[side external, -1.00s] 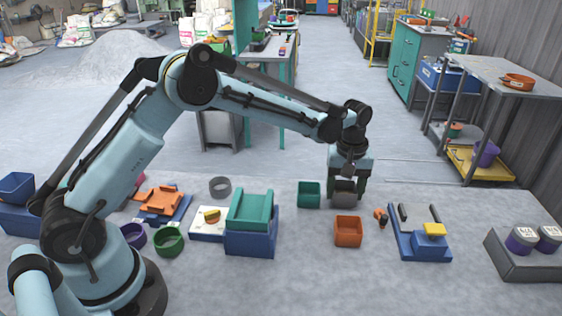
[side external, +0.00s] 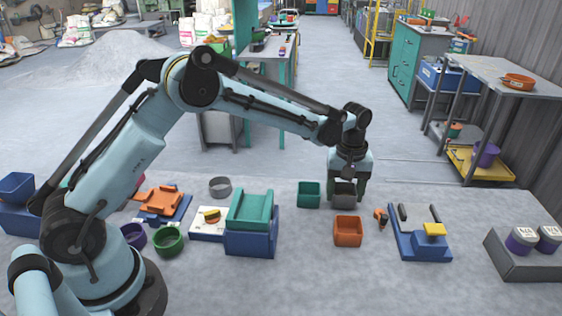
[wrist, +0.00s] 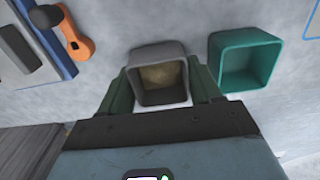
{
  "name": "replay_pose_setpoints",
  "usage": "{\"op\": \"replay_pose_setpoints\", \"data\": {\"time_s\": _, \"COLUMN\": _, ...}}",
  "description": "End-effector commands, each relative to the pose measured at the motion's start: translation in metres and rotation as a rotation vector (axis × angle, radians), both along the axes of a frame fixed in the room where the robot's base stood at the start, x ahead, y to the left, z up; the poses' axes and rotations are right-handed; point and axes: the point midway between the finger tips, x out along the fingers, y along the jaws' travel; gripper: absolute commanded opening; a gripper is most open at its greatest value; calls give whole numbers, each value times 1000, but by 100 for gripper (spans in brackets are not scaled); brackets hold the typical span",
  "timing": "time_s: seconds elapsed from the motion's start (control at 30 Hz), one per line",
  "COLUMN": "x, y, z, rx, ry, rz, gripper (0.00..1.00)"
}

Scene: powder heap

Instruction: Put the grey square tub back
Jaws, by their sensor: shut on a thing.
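The grey square tub (side external: 343,197) is between the fingers of my gripper (side external: 347,192), at the right of the teal square tub. In the wrist view the grey tub (wrist: 158,50) sits between both fingers of my gripper (wrist: 160,92), and some tan powder shows inside it. My gripper is shut on the tub. Whether the tub's base touches the floor surface I cannot tell.
A teal square tub (side external: 309,195) stands close to the left, and also shows in the wrist view (wrist: 244,62). An orange square tub (side external: 348,232) stands in front. A blue tray with a yellow-topped block (side external: 435,230) is at the right.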

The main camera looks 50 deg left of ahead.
Motion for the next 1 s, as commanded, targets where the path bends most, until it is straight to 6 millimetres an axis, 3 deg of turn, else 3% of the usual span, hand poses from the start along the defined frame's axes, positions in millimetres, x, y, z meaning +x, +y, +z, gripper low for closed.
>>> {"op": "replay_pose_setpoints", "data": {"time_s": 0.27, "x": 0, "y": 0, "z": -5, "rx": 0, "ry": 0, "rz": 0, "gripper": 27}}
{"op": "replay_pose_setpoints", "data": {"time_s": 0.3, "x": 0, "y": 0, "z": -5, "rx": 0, "ry": 0, "rz": 0, "gripper": 65}}
{"op": "replay_pose_setpoints", "data": {"time_s": 0.5, "x": 0, "y": 0, "z": -5, "rx": 0, "ry": 0, "rz": 0, "gripper": 93}}
{"op": "replay_pose_setpoints", "data": {"time_s": 0.67, "x": 0, "y": 0, "z": -5, "rx": 0, "ry": 0, "rz": 0, "gripper": 93}}
{"op": "replay_pose_setpoints", "data": {"time_s": 0.77, "x": 0, "y": 0, "z": -5, "rx": 0, "ry": 0, "rz": 0, "gripper": 100}}
{"op": "replay_pose_setpoints", "data": {"time_s": 1.0, "x": 0, "y": 0, "z": -4, "rx": 0, "ry": 0, "rz": 0, "gripper": 100}}
